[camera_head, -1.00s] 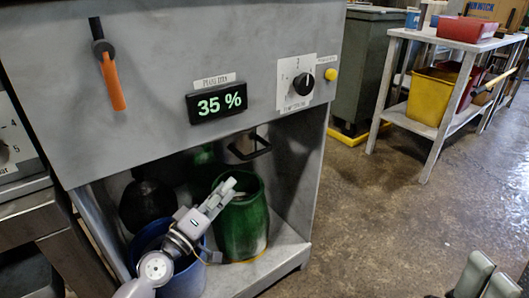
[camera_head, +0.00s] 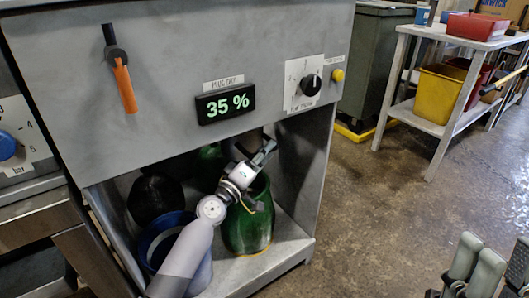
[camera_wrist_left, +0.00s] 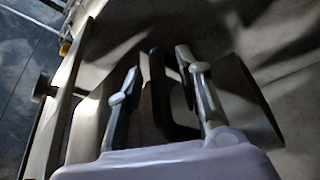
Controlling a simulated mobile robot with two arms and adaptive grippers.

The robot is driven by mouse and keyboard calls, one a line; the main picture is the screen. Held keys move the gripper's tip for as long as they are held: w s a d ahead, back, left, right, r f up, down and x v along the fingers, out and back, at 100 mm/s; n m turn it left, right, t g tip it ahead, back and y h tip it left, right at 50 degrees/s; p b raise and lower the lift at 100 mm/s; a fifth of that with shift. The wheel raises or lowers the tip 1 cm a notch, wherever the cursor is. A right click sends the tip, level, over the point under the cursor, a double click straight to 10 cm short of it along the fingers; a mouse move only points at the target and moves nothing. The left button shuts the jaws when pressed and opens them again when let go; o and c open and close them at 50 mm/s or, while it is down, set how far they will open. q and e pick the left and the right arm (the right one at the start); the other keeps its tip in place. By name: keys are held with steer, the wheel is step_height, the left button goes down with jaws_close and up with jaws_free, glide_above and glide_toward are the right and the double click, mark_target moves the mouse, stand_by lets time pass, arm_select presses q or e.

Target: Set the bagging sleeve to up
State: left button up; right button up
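A black looped handle (camera_wrist_left: 160,95) stands between the two fingers of my left gripper in the left wrist view; I take it to belong to the bagging sleeve. My left gripper (camera_head: 264,150) is under the machine's front panel, above the green bin. In the left wrist view my left gripper (camera_wrist_left: 158,82) is open, its fingers on either side of the handle, with a gap at the left finger. The sleeve is mostly hidden behind my gripper in the head view. My right gripper (camera_head: 475,264) is open and empty at the lower right.
The grey machine panel (camera_head: 170,60) carries an orange lever (camera_head: 125,88), a 35 % display (camera_head: 226,104), a black knob (camera_head: 310,85) and a yellow button (camera_head: 338,75). A green bin (camera_head: 248,225) and a blue bin (camera_head: 150,238) stand below.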

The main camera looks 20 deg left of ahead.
arm_select(q)
steer(key=shift+c, duration=0.5)
jaws_close()
stand_by(0.3)
